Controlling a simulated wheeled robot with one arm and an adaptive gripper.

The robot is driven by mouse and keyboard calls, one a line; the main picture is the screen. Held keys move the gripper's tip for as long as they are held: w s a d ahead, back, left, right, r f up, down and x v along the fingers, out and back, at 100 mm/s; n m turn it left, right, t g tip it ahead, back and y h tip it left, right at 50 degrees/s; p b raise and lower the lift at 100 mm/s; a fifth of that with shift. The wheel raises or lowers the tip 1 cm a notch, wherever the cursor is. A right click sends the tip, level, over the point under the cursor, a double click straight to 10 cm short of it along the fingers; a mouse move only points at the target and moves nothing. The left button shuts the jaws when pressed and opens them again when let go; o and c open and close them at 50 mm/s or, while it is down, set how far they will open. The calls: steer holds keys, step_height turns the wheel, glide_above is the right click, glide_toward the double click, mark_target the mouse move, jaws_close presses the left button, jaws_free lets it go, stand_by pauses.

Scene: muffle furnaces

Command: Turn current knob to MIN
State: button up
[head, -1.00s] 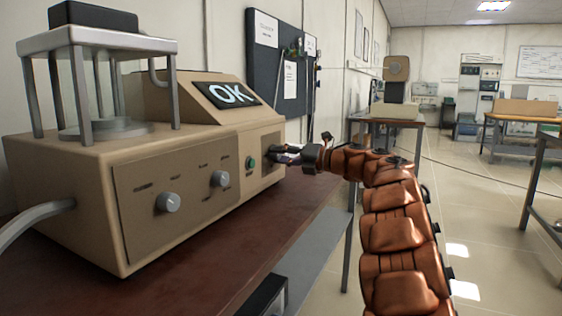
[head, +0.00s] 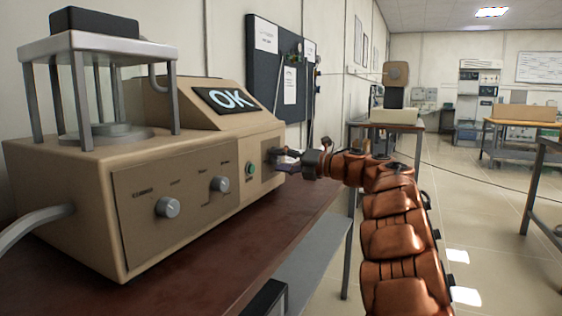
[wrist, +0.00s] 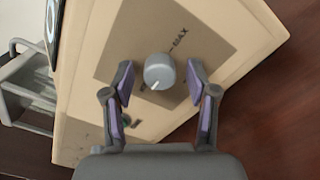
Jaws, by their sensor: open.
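The wrist view shows a round grey knob (wrist: 160,72) on a brown panel (wrist: 112,62). A MAX label (wrist: 180,38) is printed to its upper right. The knob's white mark points down and left in that view, away from MAX. My gripper (wrist: 160,80) is open, with one purple-padded finger on each side of the knob and visible gaps to it. In the head view my gripper (head: 284,156) is at the right end of the beige device (head: 70,205), past a green button (head: 250,168), and the knob there is mostly hidden. I cannot read a MIN label.
Two other grey knobs, one on the left (head: 167,207) and one in the middle (head: 220,184), sit on the same device front. Its screen (head: 228,98) reads OK. The device stands on a dark red-brown table (head: 215,268). Open floor (head: 490,240) lies to the right.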

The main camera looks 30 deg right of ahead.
steer(key=shift+s, duration=0.1)
steer(key=v, duration=1.2)
